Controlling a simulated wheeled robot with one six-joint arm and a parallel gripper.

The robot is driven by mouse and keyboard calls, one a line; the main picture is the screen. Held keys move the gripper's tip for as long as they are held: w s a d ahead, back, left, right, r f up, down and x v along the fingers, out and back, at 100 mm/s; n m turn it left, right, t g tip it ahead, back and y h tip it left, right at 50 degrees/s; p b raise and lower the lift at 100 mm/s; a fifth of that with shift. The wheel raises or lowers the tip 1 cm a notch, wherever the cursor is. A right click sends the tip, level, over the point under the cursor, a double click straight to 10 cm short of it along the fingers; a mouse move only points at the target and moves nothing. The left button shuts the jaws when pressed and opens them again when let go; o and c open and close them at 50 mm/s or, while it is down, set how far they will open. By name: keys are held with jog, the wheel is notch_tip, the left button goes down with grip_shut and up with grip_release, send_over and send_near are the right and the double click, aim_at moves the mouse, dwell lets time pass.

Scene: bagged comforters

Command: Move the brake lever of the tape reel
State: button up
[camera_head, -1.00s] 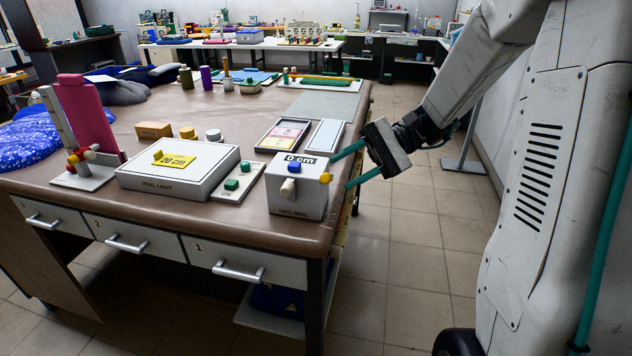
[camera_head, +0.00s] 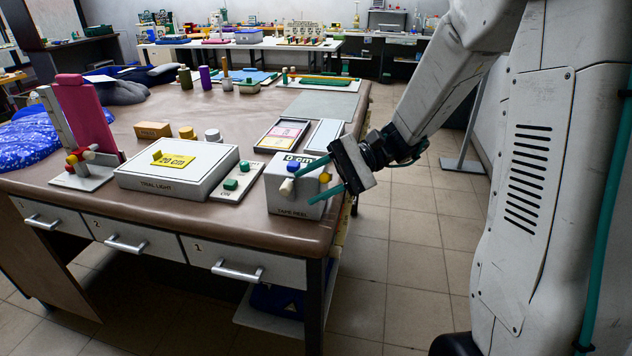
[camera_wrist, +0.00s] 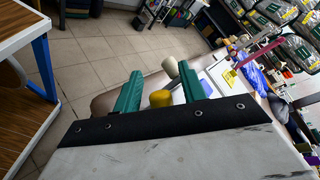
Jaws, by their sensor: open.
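The tape reel (camera_head: 284,206) is a white box at the table's front right corner, with a "0 cm" label (camera_head: 297,158) on top. It has a blue knob (camera_head: 292,167), a beige peg (camera_head: 286,187) on its front and a yellow knob (camera_head: 325,178) on its right side. I cannot tell for certain which is the brake lever. My gripper (camera_head: 304,187) is open, its two green fingers reaching over the reel's right side. In the wrist view the yellow knob (camera_wrist: 160,98) lies between the fingers, and the beige peg (camera_wrist: 171,69) shows beyond it. Contact is not clear.
The trial light box (camera_head: 172,185) with a yellow "20 cm" tag and a small panel with green buttons (camera_head: 237,184) stand left of the reel. Two trays (camera_head: 283,134) lie behind it. Drawers with handles front the table.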

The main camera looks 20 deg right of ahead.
aim_at(328, 174)
grip_shut()
jog(key=shift+w+d+r+m+y, duration=0.15)
jog(key=shift+r+m+y, duration=0.15)
jog(key=shift+m, duration=0.1)
grip_release()
jog(key=shift+d, duration=0.1)
jog(key=v, duration=0.7)
jog(key=shift+d, duration=0.3)
